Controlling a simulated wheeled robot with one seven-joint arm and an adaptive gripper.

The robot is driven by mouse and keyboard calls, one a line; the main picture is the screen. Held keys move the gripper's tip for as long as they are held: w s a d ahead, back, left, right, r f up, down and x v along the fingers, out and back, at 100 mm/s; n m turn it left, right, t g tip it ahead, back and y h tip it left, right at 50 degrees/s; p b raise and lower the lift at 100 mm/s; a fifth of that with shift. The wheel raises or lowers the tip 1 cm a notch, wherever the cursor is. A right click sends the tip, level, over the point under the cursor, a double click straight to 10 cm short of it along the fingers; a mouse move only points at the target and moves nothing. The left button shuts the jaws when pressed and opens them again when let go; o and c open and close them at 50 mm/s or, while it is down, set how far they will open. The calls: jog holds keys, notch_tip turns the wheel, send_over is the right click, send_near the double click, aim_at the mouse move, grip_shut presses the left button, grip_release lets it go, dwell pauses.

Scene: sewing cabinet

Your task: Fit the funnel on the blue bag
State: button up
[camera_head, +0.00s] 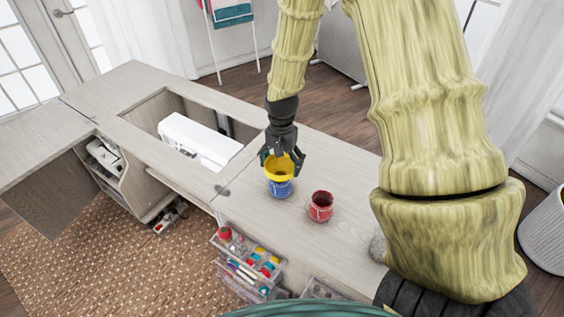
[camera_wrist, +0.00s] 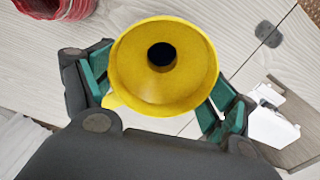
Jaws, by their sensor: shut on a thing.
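A yellow funnel (camera_head: 279,168) is held in my gripper (camera_head: 283,162), above the cabinet top. In the wrist view the funnel (camera_wrist: 163,66) faces me with its wide mouth, and its dark spout hole shows in the middle. The green pads of my gripper (camera_wrist: 160,92) close on its two sides. The blue bag (camera_head: 280,188) is directly below the funnel in the head view. Funnel and bag overlap in the picture, so I cannot tell whether the spout is in the bag's mouth. In the wrist view the bag is hidden behind the funnel.
A red bag (camera_head: 320,206) stands open just right of the blue one; it also shows in the wrist view (camera_wrist: 58,8). A white sewing machine (camera_head: 200,142) lies in the cabinet recess (camera_head: 166,102). Clear drawers (camera_head: 246,264) with supplies hang below the front edge.

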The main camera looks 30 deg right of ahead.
jog(key=shift+f, duration=0.15)
jog(key=o, duration=0.7)
jog(key=shift+o, duration=0.2)
notch_tip(320, 180, up, 12)
dwell(0.5)
